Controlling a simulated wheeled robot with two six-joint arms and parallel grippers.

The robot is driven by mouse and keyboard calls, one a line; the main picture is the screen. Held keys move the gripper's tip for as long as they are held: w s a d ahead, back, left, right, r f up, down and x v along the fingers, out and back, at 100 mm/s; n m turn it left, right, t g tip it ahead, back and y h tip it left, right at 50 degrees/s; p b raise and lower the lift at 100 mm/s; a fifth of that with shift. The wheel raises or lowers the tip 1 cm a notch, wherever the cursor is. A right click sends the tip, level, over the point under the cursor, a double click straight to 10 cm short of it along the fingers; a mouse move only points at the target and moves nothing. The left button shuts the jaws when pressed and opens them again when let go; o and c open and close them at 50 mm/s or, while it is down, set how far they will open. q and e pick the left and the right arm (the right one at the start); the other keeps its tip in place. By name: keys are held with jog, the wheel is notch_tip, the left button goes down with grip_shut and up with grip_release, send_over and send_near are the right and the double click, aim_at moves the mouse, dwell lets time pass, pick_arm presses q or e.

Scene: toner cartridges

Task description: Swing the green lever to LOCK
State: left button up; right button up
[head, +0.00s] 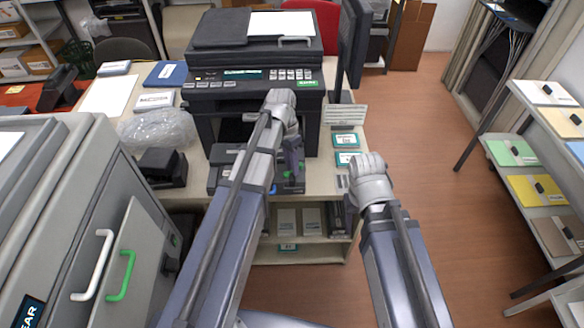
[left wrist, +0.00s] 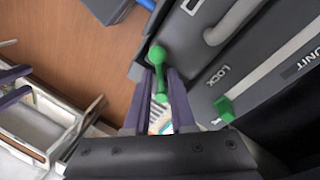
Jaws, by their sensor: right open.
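The green lever (left wrist: 158,72) shows in the left wrist view as a short green bar with a round knob. It stands between the two purple fingers of my left gripper (left wrist: 158,78), which appear closed on its sides. The white word LOCK (left wrist: 218,77) is on the dark grey unit (left wrist: 190,50) to the right, with a green block (left wrist: 225,108) below it. In the head view my left gripper (head: 292,160) is at the unit on the table, and my arm hides most of the lever. My right gripper (head: 350,212) hangs open and apart, by the table's right edge.
A black printer (head: 245,75) stands behind the unit. A black device (head: 163,167) and a clear plastic bag (head: 158,130) lie to its left. A grey cabinet (head: 50,190) is at the left. Floor is free right of the table.

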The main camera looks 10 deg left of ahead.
pick_arm(q)
grip_shut()
dwell(0.5)
jog(key=m, duration=0.2)
jog(key=w+m, duration=0.1)
jog(key=m, duration=0.1)
jog(key=shift+a+g+y, duration=0.3)
jog(key=shift+w+a+m+y, duration=0.1)
jog(key=shift+w+m+y, duration=0.1)
jog(key=shift+m, duration=0.7)
jog(key=shift+w+m+y, duration=0.1)
jog(key=shift+w+m, duration=0.1)
jog(key=shift+m, duration=0.7)
